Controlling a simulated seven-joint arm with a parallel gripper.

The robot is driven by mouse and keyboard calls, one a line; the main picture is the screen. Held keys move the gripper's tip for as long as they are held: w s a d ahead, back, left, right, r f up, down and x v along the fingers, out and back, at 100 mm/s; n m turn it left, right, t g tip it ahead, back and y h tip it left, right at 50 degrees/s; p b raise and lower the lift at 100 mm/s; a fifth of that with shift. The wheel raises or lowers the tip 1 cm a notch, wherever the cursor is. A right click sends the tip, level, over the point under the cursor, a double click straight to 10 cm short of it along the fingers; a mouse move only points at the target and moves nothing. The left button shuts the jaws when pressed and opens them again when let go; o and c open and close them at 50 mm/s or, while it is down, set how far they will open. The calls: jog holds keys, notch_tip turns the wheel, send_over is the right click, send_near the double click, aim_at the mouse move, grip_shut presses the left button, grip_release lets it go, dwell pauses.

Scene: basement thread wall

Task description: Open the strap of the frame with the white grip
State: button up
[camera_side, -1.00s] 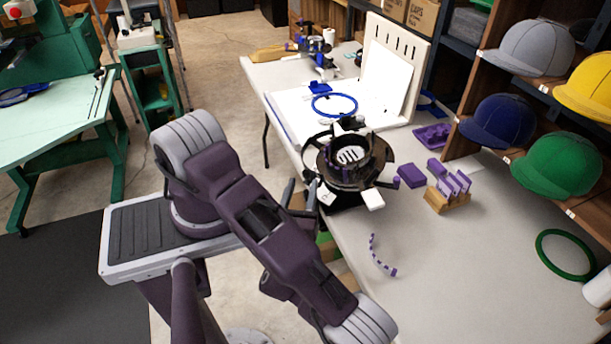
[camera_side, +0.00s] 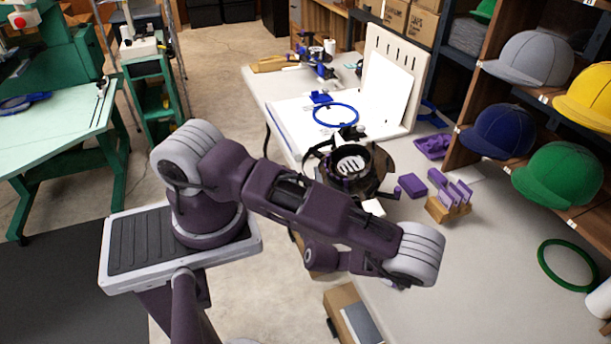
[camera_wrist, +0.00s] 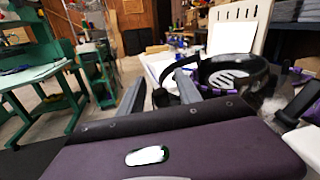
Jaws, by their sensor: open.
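The black round frame (camera_side: 357,165) stands on its holder at the table's near-left edge, with pale slotted lines inside its ring. Its white grip (camera_side: 374,207) sticks out at the front, partly behind my arm. In the wrist view the frame (camera_wrist: 262,78) is right of my gripper, and a dark band runs around its ring. I cannot tell where the strap's fastening is. My gripper (camera_wrist: 161,75) is open, its two grey fingers apart and a dark piece of the frame's left side showing between or behind them. I cannot tell whether they touch. My arm hides the gripper in the side view.
A purple block (camera_side: 412,185) and a wooden stand with purple pieces (camera_side: 449,203) are right of the frame. A blue ring (camera_side: 335,115) lies behind it. A green ring (camera_side: 568,265) lies at the right. Caps fill the shelf. An open box (camera_side: 352,315) is below the table edge.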

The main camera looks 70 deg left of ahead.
jog(key=shift+w+a, duration=0.15)
jog(key=shift+a, duration=0.45)
grip_shut()
dwell(1.0)
